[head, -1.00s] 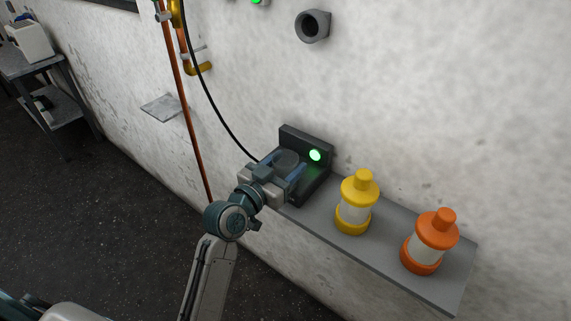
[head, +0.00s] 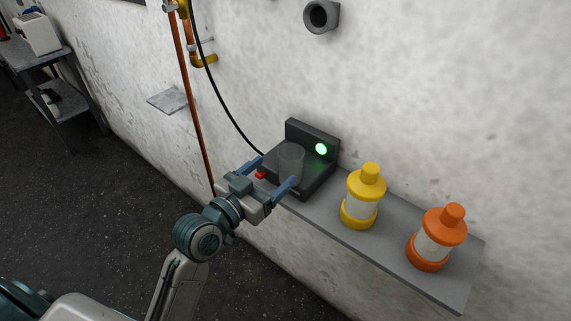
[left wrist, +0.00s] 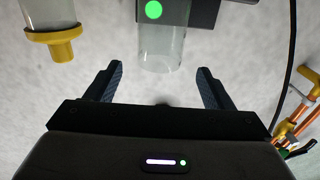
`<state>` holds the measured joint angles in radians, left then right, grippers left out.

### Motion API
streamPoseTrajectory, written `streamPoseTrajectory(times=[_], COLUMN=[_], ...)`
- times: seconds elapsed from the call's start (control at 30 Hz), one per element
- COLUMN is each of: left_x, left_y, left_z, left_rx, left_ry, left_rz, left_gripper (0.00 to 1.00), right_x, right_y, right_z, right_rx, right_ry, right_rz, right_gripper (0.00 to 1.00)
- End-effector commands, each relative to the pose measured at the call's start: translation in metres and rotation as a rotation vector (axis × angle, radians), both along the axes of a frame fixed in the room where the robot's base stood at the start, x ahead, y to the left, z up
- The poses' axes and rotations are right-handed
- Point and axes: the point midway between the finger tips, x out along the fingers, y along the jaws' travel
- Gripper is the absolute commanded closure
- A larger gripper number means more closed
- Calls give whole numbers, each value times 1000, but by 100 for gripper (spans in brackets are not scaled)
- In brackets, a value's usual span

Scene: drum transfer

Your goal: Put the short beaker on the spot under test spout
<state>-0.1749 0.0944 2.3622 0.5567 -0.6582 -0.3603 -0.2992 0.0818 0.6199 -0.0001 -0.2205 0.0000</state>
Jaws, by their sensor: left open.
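A short clear beaker (head: 291,158) stands upright on a black stand (head: 318,178) with a lit green lamp, at the left end of a grey wall shelf. My left gripper (head: 279,170) is open in front of the beaker, with its blue fingers pointing at it. In the left wrist view the beaker (left wrist: 161,48) shows upside down, just beyond and between the open fingertips (left wrist: 160,68), with no finger seen touching it. My right gripper is not in view.
A yellow bottle (head: 364,196) and an orange bottle (head: 437,237) stand to the right on the shelf (head: 400,252). A black cable and copper pipe (head: 190,100) run down the wall at left. A grey fitting (head: 321,16) juts out above.

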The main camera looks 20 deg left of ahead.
Motion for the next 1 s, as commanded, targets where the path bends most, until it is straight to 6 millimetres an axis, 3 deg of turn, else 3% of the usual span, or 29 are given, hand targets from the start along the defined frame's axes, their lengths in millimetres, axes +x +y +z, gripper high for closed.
streamPoseTrajectory(times=[0.1, 0.3, 0.7, 0.77, 0.87, 0.97, 1.0], left_x=[-21, -38, -38, -31, -13, 3, 5], left_y=[7, 14, 17, 21, 34, 52, 60], left_z=[-2, 0, -7, -23, -77, -155, -190], left_rx=[4, 1, 0, 1, 8, 21, 30], left_ry=[1, 0, 12, 40, 131, 259, 314], left_rz=[-1, -1, 5, 20, 65, 124, 149], left_gripper=[25, 25, 25, 25, 25, 25, 25], right_x=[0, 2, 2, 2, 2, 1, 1], right_y=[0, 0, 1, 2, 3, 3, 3], right_z=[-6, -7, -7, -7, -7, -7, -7], right_rx=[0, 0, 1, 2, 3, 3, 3], right_ry=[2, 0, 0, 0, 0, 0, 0], right_rz=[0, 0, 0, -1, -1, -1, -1], right_gripper=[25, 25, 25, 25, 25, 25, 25])
